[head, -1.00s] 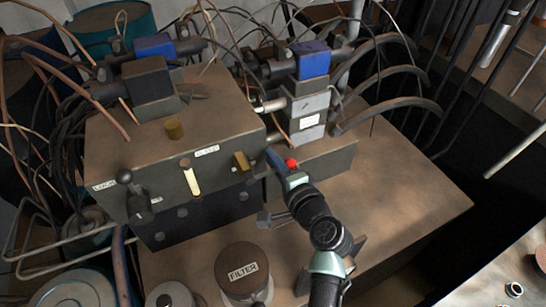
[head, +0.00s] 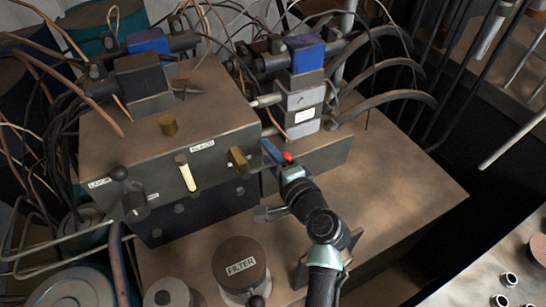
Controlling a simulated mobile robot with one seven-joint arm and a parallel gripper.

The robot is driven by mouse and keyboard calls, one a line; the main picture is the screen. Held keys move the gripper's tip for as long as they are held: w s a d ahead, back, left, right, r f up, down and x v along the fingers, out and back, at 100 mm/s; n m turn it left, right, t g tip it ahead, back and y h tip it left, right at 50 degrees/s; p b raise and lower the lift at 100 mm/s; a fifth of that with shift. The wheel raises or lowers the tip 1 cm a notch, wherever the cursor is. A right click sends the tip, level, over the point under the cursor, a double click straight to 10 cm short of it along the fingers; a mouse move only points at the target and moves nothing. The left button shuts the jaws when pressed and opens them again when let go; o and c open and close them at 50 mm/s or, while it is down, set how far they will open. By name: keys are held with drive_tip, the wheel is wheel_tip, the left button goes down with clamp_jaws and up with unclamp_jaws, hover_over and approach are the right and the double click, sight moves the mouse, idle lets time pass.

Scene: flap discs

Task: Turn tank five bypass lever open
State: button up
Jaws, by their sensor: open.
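No label that I can read says tank five bypass, so I cannot tell for sure which lever is meant. On the grey-brown box's front are a black-knobbed lever (head: 120,175), an upright cream lever (head: 187,174) and a brass lever (head: 238,159) near the right corner. My gripper (head: 279,160) is open, just right of the brass lever and apart from it in the picture. A blue bar (head: 271,151) and a small red part (head: 288,156) show at its tip; I cannot tell whether these belong to the gripper. The wrist hides what lies behind it.
The box (head: 190,85) carries dark valve blocks with blue caps (head: 148,41) and many hoses. A filter canister (head: 240,268) stands in front, left of my arm. A bare brown bench top (head: 410,180) lies to the right. Dark vertical bars (head: 470,70) rise behind it.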

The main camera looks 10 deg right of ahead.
drive_tip(key=b+v, duration=0.1)
drive_tip(key=v, duration=1.2)
drive_tip(key=shift+b, duration=0.3)
drive_tip(key=w+a+r+n+t+h, duration=0.1)
drive_tip(key=w+a+r+n+t, duration=0.15)
drive_tip(key=r, duration=0.55)
drive_tip(key=w+a+r+n+t+h, duration=0.1)
drive_tip(key=r+n, duration=0.3)
drive_tip(key=r, duration=0.4)
drive_tip(key=w+a+r+n+t, duration=0.1)
drive_tip(key=w+r+n, duration=0.15)
drive_tip(key=r, duration=0.65)
drive_tip(key=s+a+r+n+t+h, duration=0.1)
drive_tip(key=s+r+n+t, duration=0.1)
drive_tip(key=s+r, duration=0.2)
drive_tip(key=s+a+r+n+t+h, duration=0.1)
drive_tip(key=s+a+r+t, duration=0.1)
drive_tip(key=r, duration=0.9)
drive_tip(key=s+a+r+n+t, duration=0.2)
drive_tip(key=s+r+t, duration=0.2)
drive_tip(key=s+r, duration=0.2)
wheel_tip(320, 180, up, 2)
drive_tip(key=shift+s+r+n+h, duration=0.1)
drive_tip(key=shift+s+n+h, duration=0.2)
drive_tip(key=shift+h, duration=0.1)
